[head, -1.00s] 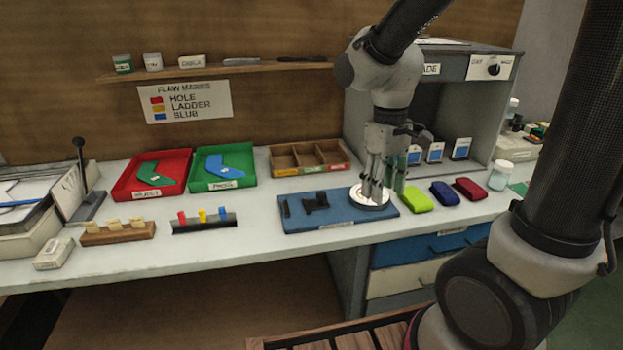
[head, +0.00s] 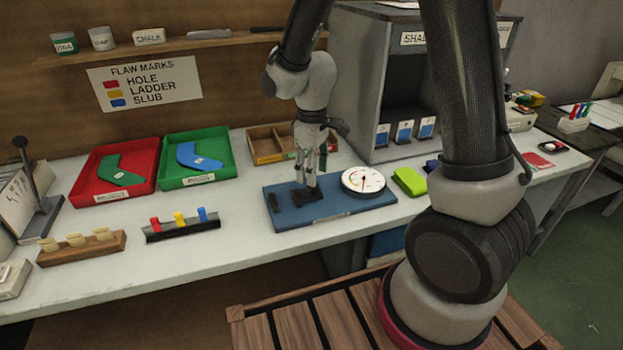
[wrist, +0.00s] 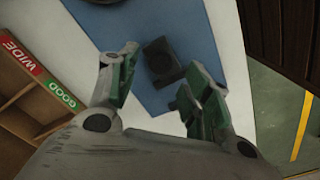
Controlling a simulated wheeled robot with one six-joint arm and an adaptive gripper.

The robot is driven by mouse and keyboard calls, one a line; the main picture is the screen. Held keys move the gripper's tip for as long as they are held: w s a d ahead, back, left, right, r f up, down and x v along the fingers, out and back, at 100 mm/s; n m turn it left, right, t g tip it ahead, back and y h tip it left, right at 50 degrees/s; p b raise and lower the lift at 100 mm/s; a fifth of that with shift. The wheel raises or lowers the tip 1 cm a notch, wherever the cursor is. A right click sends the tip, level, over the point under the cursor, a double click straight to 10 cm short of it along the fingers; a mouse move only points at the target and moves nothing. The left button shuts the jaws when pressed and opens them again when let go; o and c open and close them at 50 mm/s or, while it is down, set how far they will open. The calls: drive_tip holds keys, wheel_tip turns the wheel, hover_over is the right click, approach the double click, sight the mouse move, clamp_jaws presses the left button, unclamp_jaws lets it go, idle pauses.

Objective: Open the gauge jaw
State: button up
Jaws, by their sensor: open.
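The gauge is a blue board (head: 335,208) on the bench, with a round white dial (head: 363,180) at its right. A small black block (head: 273,202) stands at the board's left end. A larger black jaw piece (head: 306,197) sits between that block and the dial. My gripper (head: 308,181) points down over the larger piece and partly hides it. In the wrist view my gripper (wrist: 158,76) has its fingers apart, with a black block (wrist: 160,62) between and just beyond the tips. I cannot tell whether the fingers touch it.
Behind the gauge is a wooden compartment tray (head: 253,148); it also shows in the wrist view (wrist: 30,92). A lime-green item (head: 410,181) lies right of the board. A rack with coloured tabs (head: 182,231) stands to the left. Bench front is mostly clear.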

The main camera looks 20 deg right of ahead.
sight(307, 191)
drive_tip(key=shift+f, duration=1.8)
clamp_jaws()
drive_tip(key=shift+d, duration=0.15)
